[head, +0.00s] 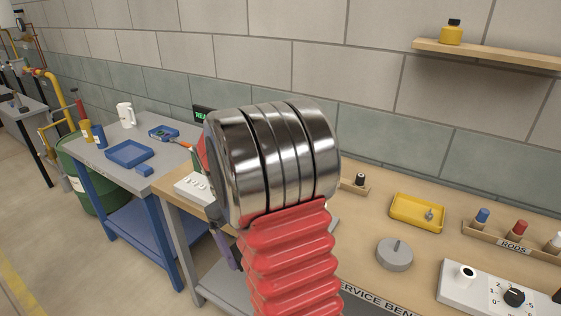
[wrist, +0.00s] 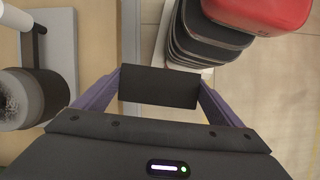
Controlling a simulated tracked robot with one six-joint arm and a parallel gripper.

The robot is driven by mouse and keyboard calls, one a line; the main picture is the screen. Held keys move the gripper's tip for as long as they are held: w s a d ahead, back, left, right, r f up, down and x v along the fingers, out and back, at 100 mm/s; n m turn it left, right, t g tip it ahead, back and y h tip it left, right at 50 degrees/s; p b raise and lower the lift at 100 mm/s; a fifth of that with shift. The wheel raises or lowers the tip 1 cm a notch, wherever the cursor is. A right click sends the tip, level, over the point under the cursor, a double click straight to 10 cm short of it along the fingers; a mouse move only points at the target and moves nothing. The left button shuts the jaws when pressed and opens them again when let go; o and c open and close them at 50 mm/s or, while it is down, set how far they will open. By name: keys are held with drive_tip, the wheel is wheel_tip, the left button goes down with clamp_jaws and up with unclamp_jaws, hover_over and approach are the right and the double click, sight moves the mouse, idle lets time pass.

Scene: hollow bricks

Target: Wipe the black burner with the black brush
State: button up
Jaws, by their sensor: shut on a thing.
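My gripper (wrist: 158,90) is shut on a black block, which looks like the black brush (wrist: 158,87), held between its two purple fingers in the wrist view. Bristles do not show. A dark cylinder (wrist: 48,100) with a speckled grey end lies at the left of the wrist view, apart from the brush. It looks like the black burner, but I cannot be sure. In the head view my red and metal arm hides the brush and the burner; only a purple part of my gripper shows left of the arm.
The wooden service bench (head: 362,275) holds a yellow tray (head: 405,216), a grey disc with a peg (head: 394,258), a rod rack (head: 487,238) and a control box (head: 483,288). A blue table (head: 104,170) with a blue tray (head: 129,153) stands left. A wall shelf (head: 500,52) is upper right.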

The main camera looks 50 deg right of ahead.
drive_tip(key=w+a+f, duration=0.2)
drive_tip(key=w+a, duration=0.6)
drive_tip(key=a, duration=0.2)
drive_tip(key=w+a+f+m, duration=0.1)
drive_tip(key=w+a+f, duration=0.2)
drive_tip(key=w+a, duration=0.5)
drive_tip(key=shift+w+a, duration=0.4)
drive_tip(key=shift+a, duration=0.7)
drive_tip(key=shift+s, duration=0.1)
